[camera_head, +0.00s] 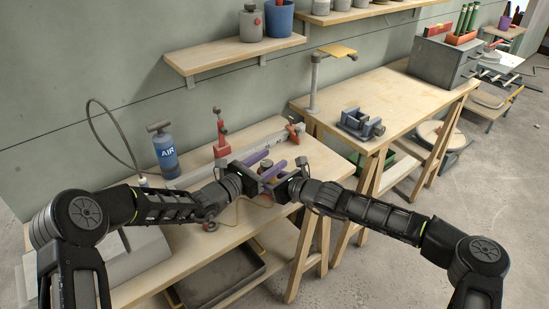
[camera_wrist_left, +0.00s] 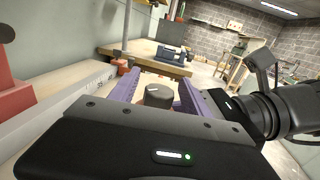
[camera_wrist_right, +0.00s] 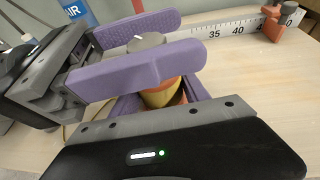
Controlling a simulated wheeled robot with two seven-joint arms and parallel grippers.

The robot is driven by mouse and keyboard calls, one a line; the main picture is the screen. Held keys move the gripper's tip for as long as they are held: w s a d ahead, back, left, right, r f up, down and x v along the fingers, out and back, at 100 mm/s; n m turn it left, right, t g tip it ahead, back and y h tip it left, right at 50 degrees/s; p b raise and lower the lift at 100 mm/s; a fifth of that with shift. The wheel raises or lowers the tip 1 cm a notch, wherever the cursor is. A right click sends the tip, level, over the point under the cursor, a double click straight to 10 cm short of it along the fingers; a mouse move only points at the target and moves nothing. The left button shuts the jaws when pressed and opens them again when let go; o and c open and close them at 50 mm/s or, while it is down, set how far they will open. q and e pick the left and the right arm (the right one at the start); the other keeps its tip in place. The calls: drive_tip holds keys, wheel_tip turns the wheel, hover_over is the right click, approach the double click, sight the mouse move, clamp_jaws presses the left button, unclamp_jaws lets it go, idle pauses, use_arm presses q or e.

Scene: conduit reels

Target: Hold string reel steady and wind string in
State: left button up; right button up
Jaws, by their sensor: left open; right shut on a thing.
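The string reel (camera_wrist_right: 160,95), yellow-orange with a grey knob (camera_wrist_right: 147,41) on top, stands upright on the near bench; the grippers mostly hide it in the head view. My right gripper (camera_wrist_right: 163,88) is shut on the reel body below the knob. My left gripper (camera_head: 276,159) is open, its purple fingers on either side of the knob. The left wrist view shows the knob (camera_wrist_left: 158,95) between the fingers, apparently with gaps. A thin yellowish string (camera_head: 238,212) lies on the bench in front of the reel.
A blue AIR bottle (camera_head: 165,153) stands at left. A second bench (camera_head: 400,90) with a grey vise (camera_head: 361,124) is at right.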

use_arm(q)
drive_tip(key=shift+x, duration=1)
drive_tip(key=shift+c, duration=0.5)
clamp_jaws()
